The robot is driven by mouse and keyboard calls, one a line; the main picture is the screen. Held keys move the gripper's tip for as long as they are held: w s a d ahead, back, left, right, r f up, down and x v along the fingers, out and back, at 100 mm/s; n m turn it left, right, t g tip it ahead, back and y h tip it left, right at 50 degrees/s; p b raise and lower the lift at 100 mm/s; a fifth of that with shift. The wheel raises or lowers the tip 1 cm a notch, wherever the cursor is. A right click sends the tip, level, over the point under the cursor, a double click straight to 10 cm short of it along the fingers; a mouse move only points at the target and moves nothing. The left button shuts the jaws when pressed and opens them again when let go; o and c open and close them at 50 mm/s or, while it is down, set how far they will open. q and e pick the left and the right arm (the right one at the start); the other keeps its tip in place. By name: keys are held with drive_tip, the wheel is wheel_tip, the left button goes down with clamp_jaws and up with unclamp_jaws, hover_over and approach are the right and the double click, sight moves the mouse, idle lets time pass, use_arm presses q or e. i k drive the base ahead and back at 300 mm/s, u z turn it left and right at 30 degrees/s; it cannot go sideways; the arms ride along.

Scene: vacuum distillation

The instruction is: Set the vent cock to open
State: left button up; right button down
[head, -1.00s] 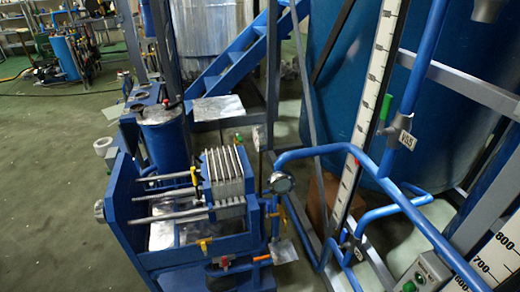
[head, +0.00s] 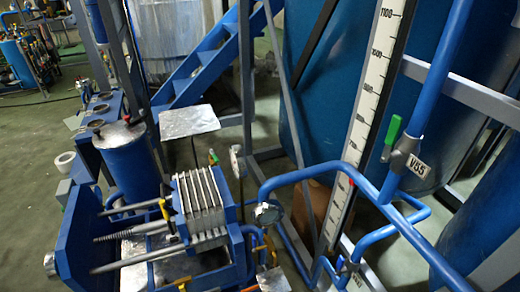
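A valve (head: 404,156) with a green lever (head: 391,134) sits on a blue pipe at the right of the head view. A tag (head: 418,167) beside it reads V55. Its lever stands nearly upright, roughly along the pipe. No label in view says which is the vent cock. Neither of my grippers shows.
A blue filter press (head: 205,205) with pale plates and long rods stands at the lower left. A tall scale (head: 362,125) and grey frame bars stand left of V55, before large blue tanks. Green floor (head: 35,160) is clear at the left.

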sight(213, 156)
drive_tip(key=u, duration=0.05)
drive_tip(key=i, duration=0.65)
drive_tip(key=u, duration=0.85)
drive_tip(key=i, duration=0.3)
drive_tip(key=u, duration=0.3)
